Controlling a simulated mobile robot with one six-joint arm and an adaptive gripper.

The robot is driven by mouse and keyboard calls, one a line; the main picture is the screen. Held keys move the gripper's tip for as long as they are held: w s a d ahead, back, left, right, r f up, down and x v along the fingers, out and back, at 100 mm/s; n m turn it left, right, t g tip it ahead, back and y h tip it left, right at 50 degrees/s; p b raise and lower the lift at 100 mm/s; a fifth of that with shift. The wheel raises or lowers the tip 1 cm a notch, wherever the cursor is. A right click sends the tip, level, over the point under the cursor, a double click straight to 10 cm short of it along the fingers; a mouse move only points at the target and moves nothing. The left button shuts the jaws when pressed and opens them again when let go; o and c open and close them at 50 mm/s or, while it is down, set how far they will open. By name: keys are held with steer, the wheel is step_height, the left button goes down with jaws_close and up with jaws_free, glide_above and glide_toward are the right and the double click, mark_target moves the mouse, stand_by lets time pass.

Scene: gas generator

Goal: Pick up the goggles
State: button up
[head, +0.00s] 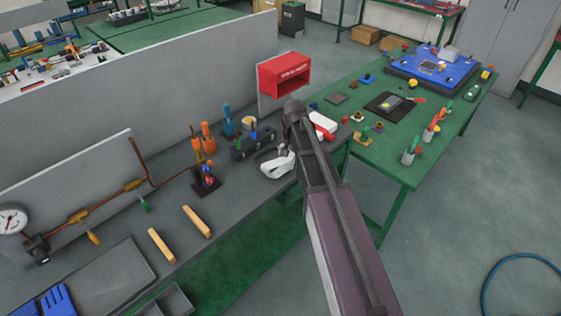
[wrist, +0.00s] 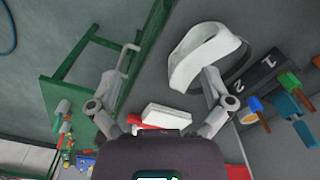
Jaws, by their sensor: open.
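The white goggles (head: 279,166) lie on the grey workbench, just left of my arm in the head view. In the wrist view their white band (wrist: 203,52) shows at upper right, looped and tilted. My gripper (wrist: 171,66) is open, its two fingers spread wide with nothing held between them. The right finger overlaps the lower edge of the goggles in the wrist view; I cannot tell whether it touches them. The left finger is over the floor and the green table frame. In the head view my arm hides most of the gripper.
A black numbered block (head: 252,146) stands close behind the goggles. A white-and-red object (head: 323,124) lies right of my arm. Orange-handled tools (head: 207,138) stand to the left. A red box (head: 284,74) is behind, and a green table (head: 405,170) stands right.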

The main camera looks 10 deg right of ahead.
mark_target(286, 162)
steer(key=w+r+m, duration=0.1)
steer(key=w+m, duration=0.1)
steer(key=w, duration=0.7)
steer(key=shift+w+p, duration=0.2)
steer(key=shift+p, duration=0.1)
steer(key=shift+f, duration=0.15)
step_height(286, 162, down, 8)
steer(key=b, duration=0.8)
steer(key=shift+f+b, duration=0.2)
steer(key=shift+b, duration=0.1)
steer(key=shift+a+f+b, duration=0.1)
steer(key=shift+f+b, duration=2.5)
steer(key=c, duration=1.2)
